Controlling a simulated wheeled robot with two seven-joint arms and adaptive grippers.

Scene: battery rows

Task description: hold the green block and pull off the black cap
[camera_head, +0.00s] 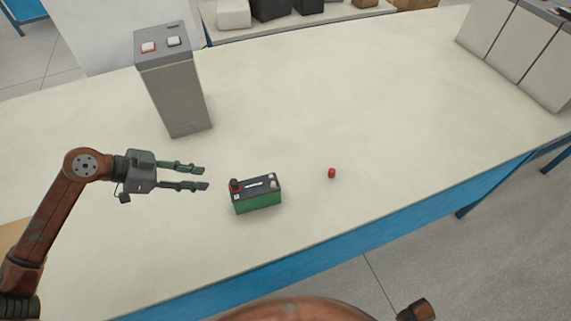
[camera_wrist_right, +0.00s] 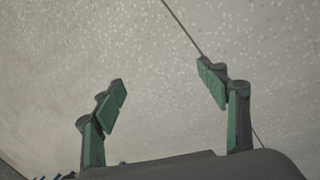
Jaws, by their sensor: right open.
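The green block (camera_head: 258,203) is a small battery with a dark top, standing upright on the pale table. The black cap (camera_head: 235,185) sits on the left end of its top, over a red base. My left gripper (camera_head: 206,178) is open and empty, just left of the block and apart from it, with its fingers pointing right. My right gripper (camera_wrist_right: 168,88) shows in the right wrist view, open and empty over a grey speckled floor. In the head view its fingers do not show.
A small red cap (camera_head: 332,173) lies on the table (camera_head: 380,110) right of the block. A tall grey unit (camera_head: 178,95) with a red-framed switch stands behind my left gripper. Large grey units (camera_head: 515,50) stand at the far right. The table's blue front edge is close to the block.

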